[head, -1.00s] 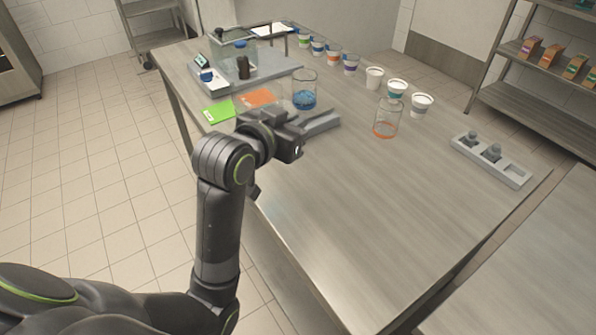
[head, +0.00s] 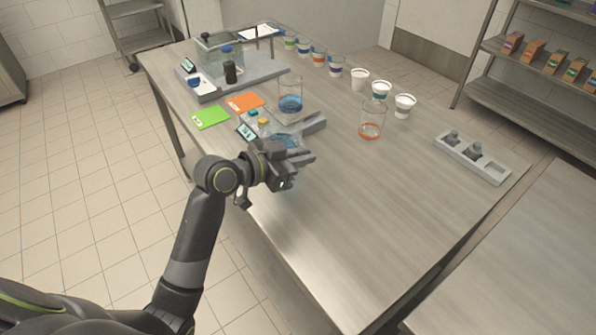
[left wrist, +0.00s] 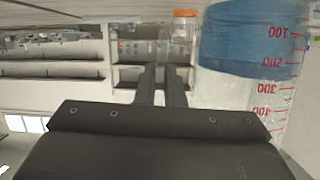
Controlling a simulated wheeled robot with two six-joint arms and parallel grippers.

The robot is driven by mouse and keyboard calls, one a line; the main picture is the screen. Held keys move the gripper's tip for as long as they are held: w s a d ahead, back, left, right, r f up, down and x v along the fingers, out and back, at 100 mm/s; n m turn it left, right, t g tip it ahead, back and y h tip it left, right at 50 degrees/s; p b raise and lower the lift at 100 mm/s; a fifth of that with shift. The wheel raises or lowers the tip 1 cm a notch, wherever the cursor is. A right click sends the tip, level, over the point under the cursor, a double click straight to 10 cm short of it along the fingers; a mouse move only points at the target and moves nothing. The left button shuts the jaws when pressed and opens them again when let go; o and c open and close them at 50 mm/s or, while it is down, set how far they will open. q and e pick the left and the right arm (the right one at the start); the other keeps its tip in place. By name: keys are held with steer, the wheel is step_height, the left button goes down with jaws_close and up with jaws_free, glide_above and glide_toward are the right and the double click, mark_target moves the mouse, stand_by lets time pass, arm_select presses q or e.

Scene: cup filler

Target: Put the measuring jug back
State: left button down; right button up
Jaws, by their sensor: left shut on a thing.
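My left gripper (head: 298,160) is at the near left edge of the table, shut on the measuring jug (head: 287,140). The jug is clear, holds blue liquid, and is partly hidden behind the gripper in the head view. In the left wrist view the jug (left wrist: 284,92) stands large at the right, with red scale marks and blue liquid, looking upside down in that picture. The fingers (left wrist: 161,80) are close together beside it; the exact grip is hard to see. My right gripper is not in view.
A glass with blue liquid (head: 290,103) stands behind the jug, near a grey plate (head: 314,124). A glass with orange liquid (head: 371,130) stands to the right. A grey tray of weights (head: 490,168) is farther right. Several cups (head: 404,106) line the back. The table's near middle is clear.

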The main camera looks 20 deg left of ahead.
mark_target(301, 170)
arm_select(q)
steer(key=shift+f, duration=2.3)
steer(key=shift+f, duration=0.1)
steer(key=c, duration=1.5)
jaws_free()
steer(key=shift+c, duration=0.2)
steer(key=b+v, duration=0.1)
steer(key=v, duration=1.1)
